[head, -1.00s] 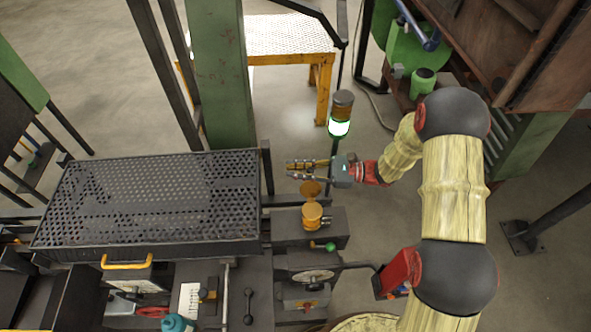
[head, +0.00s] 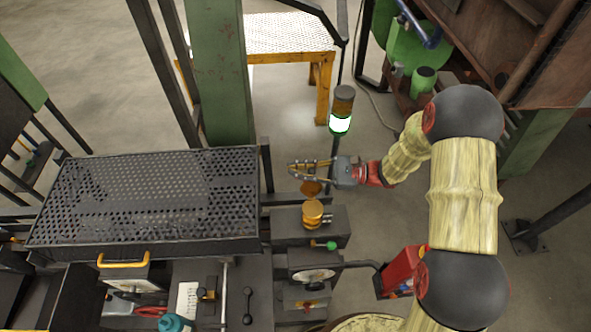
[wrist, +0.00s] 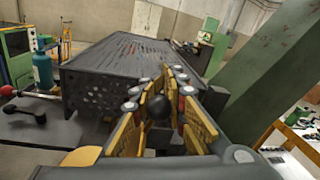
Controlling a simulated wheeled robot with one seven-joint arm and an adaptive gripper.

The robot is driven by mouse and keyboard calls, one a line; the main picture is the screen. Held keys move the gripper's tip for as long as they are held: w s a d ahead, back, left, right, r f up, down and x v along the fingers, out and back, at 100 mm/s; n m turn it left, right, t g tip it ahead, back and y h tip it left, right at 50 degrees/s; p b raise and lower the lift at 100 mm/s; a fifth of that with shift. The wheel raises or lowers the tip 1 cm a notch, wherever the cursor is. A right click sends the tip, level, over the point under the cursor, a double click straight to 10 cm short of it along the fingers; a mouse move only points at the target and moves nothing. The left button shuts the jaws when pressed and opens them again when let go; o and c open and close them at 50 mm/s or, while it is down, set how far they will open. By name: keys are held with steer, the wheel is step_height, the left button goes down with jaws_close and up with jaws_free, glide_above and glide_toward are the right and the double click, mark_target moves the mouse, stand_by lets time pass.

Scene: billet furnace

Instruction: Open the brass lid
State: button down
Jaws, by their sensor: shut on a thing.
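The brass lid (head: 311,188) shows in the head view as a copper-coloured disc, raised at the back of a round brass cup (head: 312,214). My gripper (head: 293,170) is just above and behind the lid and partly overlaps it. In the wrist view the yellow-padded fingers of my gripper (wrist: 158,85) are closed around a dark round knob (wrist: 158,108). Whether the knob is joined to the lid is hidden. The lid itself cannot be made out in the wrist view.
A perforated dark box (head: 150,200) stands left of the cup; it also shows ahead in the wrist view (wrist: 125,60). A signal lamp (head: 341,112) rises close behind my gripper. A green-knobbed lever (head: 331,245) lies in front of the cup. A green column (head: 220,75) stands behind.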

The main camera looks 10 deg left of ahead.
steer(key=shift+s+d, duration=0.1)
steer(key=shift+s, duration=0.15)
steer(key=c, duration=1.9)
jaws_free()
steer(key=shift+o, duration=0.5)
steer(key=w+d, duration=0.1)
steer(key=d, duration=1.1)
steer(key=shift+w, duration=0.35)
